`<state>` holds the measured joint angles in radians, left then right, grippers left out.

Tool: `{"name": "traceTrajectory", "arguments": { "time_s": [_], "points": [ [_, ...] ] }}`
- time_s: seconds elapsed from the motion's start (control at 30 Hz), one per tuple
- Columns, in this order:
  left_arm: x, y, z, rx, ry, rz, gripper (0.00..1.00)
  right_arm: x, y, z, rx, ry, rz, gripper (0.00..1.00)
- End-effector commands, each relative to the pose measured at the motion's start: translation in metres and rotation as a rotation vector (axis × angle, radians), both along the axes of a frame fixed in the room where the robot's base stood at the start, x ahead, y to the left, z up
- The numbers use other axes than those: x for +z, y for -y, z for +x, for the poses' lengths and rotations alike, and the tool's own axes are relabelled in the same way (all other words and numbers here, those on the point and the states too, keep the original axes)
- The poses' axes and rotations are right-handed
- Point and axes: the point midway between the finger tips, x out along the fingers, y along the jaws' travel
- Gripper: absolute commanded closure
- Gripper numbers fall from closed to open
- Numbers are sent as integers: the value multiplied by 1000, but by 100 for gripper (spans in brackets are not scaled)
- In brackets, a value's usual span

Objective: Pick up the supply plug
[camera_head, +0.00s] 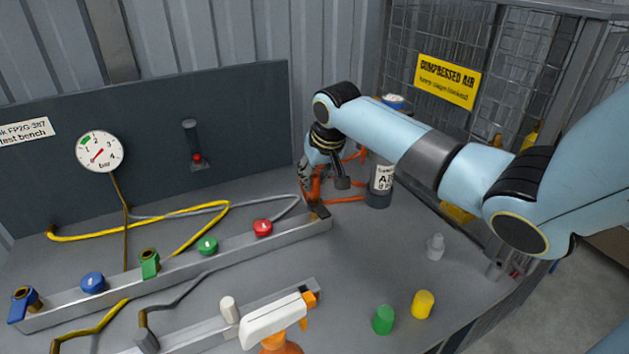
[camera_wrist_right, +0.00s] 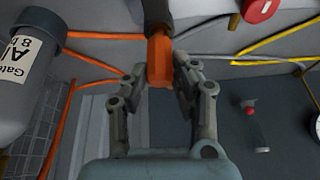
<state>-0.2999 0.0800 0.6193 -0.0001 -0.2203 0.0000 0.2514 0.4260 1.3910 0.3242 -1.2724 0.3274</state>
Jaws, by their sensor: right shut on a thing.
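The supply plug, an orange piece, shows in the wrist view (camera_wrist_right: 160,58) between the fingers of my right gripper (camera_wrist_right: 163,72), which is shut on it. Its upper end meets a dark part at the top of that view. In the head view, my right gripper (camera_head: 312,182) points down at the right end of the long grey rail (camera_head: 215,262), and the orange plug is partly hidden by the fingers. A dark fitting (camera_head: 319,211) sits right below it on the rail end. I cannot tell whether plug and fitting are joined. My left gripper is not in view.
Red (camera_head: 263,227), green and blue knobs line the rail. A spray bottle (camera_head: 275,320) and green (camera_head: 383,319) and yellow (camera_head: 423,304) caps stand in front.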

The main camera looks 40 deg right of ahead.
Motion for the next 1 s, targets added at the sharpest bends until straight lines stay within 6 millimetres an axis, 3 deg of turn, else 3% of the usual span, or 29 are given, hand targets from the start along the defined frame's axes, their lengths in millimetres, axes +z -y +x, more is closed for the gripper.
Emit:
{"name": "traceTrajectory", "arguments": {
  "time_s": [0.27, 0.6, 1.0],
  "points": [
    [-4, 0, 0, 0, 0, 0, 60, 40, 2, 1, 1, 6, -4, 100],
    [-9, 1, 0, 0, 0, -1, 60, 83, 64, -51, 1, -3, -11, 100],
    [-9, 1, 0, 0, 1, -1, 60, 106, 89, -73, 0, 1, -1, 100]
  ]
}}
